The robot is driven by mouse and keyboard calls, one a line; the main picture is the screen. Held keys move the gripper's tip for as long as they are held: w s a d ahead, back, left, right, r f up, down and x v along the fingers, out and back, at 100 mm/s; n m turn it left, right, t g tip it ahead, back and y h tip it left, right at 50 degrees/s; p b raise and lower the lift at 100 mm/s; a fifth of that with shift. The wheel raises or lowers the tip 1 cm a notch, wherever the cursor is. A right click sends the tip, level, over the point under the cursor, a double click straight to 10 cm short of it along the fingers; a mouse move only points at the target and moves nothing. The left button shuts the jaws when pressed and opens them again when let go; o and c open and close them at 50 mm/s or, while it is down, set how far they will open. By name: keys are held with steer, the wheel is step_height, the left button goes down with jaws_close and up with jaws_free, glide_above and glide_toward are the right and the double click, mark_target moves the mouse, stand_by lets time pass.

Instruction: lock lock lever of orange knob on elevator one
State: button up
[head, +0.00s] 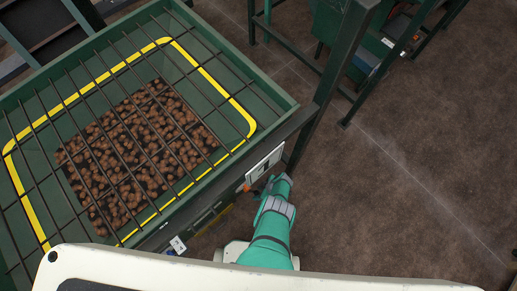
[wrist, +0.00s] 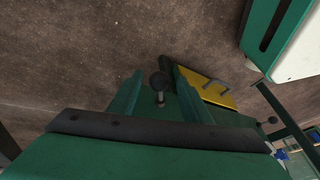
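The orange knob (head: 246,188) shows small at the lower left of a white control panel (head: 265,163) on the bin's right side in the head view. I cannot make out the orange knob in the wrist view. My gripper (head: 276,184) is beside the panel's lower edge, its fingers mostly hidden there. In the wrist view my gripper (wrist: 158,70) is open, its two green fingers apart. A dark ball-ended lever (wrist: 158,82) on a metal stem shows between the fingers; I cannot tell whether they touch it. Another dark ball (wrist: 272,120) is at the right.
A green bin (head: 285,98) with a bar grate holds many brown round lumps. A dark post (head: 325,85) stands right of the panel. A yellow plate (wrist: 215,92) and a green-and-white box (wrist: 300,48) are at the wrist view's right. The brown floor (head: 420,170) is open at right.

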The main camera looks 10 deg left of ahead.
steer(key=shift+r, duration=0.1)
steer(key=shift+w+d+r, duration=0.15)
steer(key=shift+d+r, duration=0.15)
steer(key=shift+r, duration=0.2)
steer(key=v, duration=0.9)
steer(key=shift+r, duration=0.25)
steer(key=shift+d, duration=0.1)
stand_by(0.4)
